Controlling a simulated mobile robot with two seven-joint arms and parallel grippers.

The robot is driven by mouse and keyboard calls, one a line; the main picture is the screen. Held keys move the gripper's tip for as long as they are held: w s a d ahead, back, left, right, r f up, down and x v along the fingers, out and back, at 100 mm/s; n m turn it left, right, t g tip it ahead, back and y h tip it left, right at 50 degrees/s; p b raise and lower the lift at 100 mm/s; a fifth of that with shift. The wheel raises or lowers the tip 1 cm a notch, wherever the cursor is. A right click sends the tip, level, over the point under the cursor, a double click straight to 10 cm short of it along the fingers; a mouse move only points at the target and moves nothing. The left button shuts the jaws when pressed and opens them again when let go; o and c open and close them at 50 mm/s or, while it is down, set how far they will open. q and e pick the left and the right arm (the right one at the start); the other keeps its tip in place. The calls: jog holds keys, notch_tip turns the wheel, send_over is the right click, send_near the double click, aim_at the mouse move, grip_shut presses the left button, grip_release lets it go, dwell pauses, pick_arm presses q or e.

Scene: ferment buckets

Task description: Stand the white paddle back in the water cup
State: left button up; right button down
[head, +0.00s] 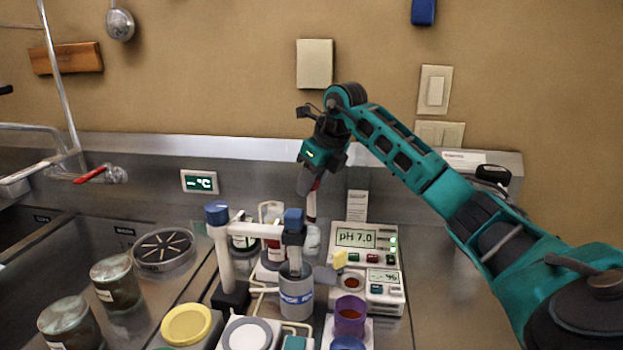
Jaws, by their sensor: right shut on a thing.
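My right gripper (311,184) reaches in from the right and points down behind the bench items, shut on a slim white thing (311,207), apparently the white paddle. A pale, broad part shows below it near the back of the bench; whether it belongs to the paddle is unclear. A grey cup (296,298) with a blue label, apparently the water cup, stands in front of and below the gripper. A blue-topped holder (293,222) rises directly over this cup and hides part of its mouth. My left gripper is not in view.
A white post (221,258) with a crossbar stands left of the cup. A pH meter (358,238) stands right of it, with a purple cup (349,317) in front. A yellow lid (187,324) and jars (113,283) are at left. The steel bench is clear at right.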

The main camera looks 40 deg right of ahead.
aim_at(315, 202)
notch_tip(315, 202, down, 2)
jog(key=shift+f+b, duration=0.1)
jog(key=shift+b, duration=0.4)
jog(key=shift+f+b, duration=1.1)
jog(key=shift+f, duration=1.1)
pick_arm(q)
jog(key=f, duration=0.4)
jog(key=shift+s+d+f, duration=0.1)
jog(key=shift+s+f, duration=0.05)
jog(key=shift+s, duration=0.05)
pick_arm(e)
jog(key=shift+f, duration=0.35)
jog(key=shift+c, duration=1.2)
grip_release()
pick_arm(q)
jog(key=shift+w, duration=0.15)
